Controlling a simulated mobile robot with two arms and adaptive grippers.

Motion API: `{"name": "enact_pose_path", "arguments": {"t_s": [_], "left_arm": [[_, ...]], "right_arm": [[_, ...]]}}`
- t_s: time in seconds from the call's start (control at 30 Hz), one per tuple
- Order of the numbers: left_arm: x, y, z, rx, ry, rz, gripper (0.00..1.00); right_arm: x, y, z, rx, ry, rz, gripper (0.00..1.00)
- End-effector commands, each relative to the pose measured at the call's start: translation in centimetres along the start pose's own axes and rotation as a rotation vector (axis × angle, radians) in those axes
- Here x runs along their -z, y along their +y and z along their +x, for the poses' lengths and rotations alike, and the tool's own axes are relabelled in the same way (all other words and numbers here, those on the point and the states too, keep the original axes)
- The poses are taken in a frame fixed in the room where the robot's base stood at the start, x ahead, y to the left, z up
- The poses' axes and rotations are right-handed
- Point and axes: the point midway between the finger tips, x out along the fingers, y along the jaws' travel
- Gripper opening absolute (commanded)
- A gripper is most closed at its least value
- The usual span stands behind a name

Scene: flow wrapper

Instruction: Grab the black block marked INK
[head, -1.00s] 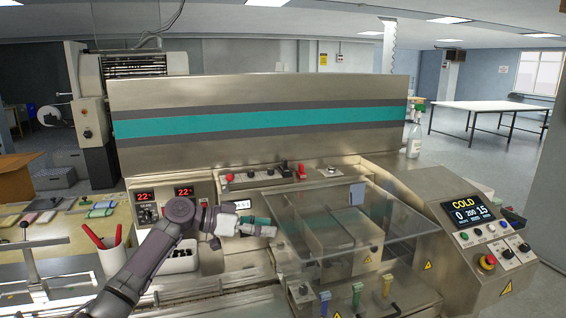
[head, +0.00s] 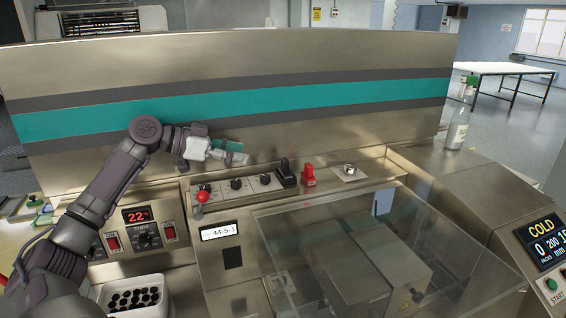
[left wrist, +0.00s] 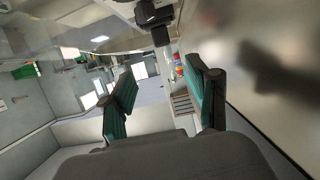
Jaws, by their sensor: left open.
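A small black block (head: 288,174) stands on the steel ledge of the machine, between a row of black knobs and a red part; no INK marking is legible on it. My left gripper (head: 242,157) is open and empty, above the ledge and to the left of the block, apart from it. In the left wrist view the two teal-padded fingers (left wrist: 162,92) stand wide apart with nothing between them. A dark object (left wrist: 155,18) shows at the top of that view; I cannot tell what it is. My right gripper is not in view.
A red-knobbed lever (head: 202,196) and black knobs (head: 237,184) line the ledge beneath my gripper. A red part (head: 308,175) stands close right of the block. The tall steel panel (head: 330,135) rises behind. A clear cover (head: 400,240) lies in front; a bottle (head: 458,130) stands far right.

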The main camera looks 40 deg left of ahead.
Motion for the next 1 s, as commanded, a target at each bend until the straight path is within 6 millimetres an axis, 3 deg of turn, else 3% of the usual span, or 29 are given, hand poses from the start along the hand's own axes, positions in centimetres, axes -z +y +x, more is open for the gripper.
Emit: {"name": "enact_pose_path", "arguments": {"t_s": [0.13, 0.4, 0.6, 1.0], "left_arm": [[0.4, 0.0, 0.8, -0.001, -0.003, 0.006, 0.60], [0.4, 0.0, 5.2, -0.001, -0.005, 0.005, 0.60], [0.4, 0.0, 7.4, -0.001, 0.002, 0.004, 0.60], [0.3, -0.1, 8.9, 0.002, 0.002, 0.003, 0.60]], "right_arm": [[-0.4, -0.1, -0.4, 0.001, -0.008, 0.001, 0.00], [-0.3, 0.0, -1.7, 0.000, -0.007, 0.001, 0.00], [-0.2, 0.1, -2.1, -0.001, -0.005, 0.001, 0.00], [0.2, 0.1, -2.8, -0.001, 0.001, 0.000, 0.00]]}}
